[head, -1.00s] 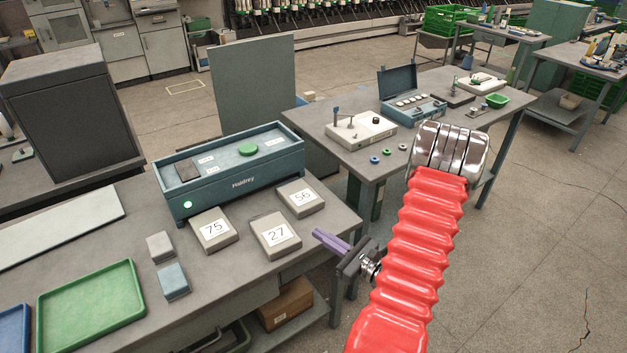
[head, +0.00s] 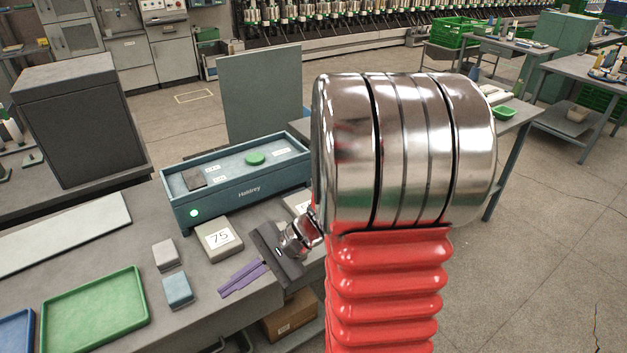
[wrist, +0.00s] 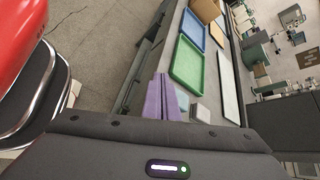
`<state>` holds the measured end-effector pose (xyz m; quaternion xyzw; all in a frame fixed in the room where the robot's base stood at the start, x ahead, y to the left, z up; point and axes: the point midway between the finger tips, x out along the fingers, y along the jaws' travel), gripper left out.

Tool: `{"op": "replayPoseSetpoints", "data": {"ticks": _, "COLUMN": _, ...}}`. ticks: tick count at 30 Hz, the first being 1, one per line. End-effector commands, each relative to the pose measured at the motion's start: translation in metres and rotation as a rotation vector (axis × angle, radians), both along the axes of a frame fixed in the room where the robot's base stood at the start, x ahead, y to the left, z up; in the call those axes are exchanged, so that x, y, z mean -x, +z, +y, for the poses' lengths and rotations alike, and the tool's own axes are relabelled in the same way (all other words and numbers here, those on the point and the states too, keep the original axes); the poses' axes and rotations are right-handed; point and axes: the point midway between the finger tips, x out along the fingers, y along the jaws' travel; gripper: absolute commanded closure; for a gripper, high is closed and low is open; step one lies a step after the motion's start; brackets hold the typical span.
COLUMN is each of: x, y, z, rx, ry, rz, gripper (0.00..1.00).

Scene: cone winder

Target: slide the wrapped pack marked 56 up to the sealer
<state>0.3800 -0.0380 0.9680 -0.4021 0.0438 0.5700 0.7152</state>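The wrapped pack marked 56 (head: 296,202) stands on the bench by the right end of the sealer. Only a corner of it shows, and my arm hides the rest, including its number. The sealer (head: 240,194) is a long blue-green box with a green button on top and a lit green lamp at its front left. My gripper (head: 241,278) has purple fingers lying close together, with nothing seen between them. It is over the bench's front part, in front of the pack marked 75 and left of pack 56. The fingers also show in the wrist view (wrist: 165,98).
The pack marked 75 (head: 220,237) stands in front of the sealer. Grey (head: 166,253) and blue (head: 177,288) blocks lie left of my gripper. A green tray (head: 95,308) is farther left. The pack marked 27 is hidden behind my gripper and arm.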

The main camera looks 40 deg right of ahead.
Motion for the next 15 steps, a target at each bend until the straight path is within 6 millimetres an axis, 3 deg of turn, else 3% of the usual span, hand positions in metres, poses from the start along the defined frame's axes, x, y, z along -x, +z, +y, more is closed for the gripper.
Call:
{"op": "replayPoseSetpoints", "data": {"ticks": 6, "x": 0.027, "y": 0.012, "z": 0.03, "rx": 0.224, "ry": 0.225, "rz": -0.046, "gripper": 1.0}}
{"op": "replayPoseSetpoints", "data": {"ticks": 15, "x": 0.058, "y": 0.026, "z": 0.047, "rx": 0.538, "ry": 0.491, "rz": -0.148, "gripper": 1.0}}
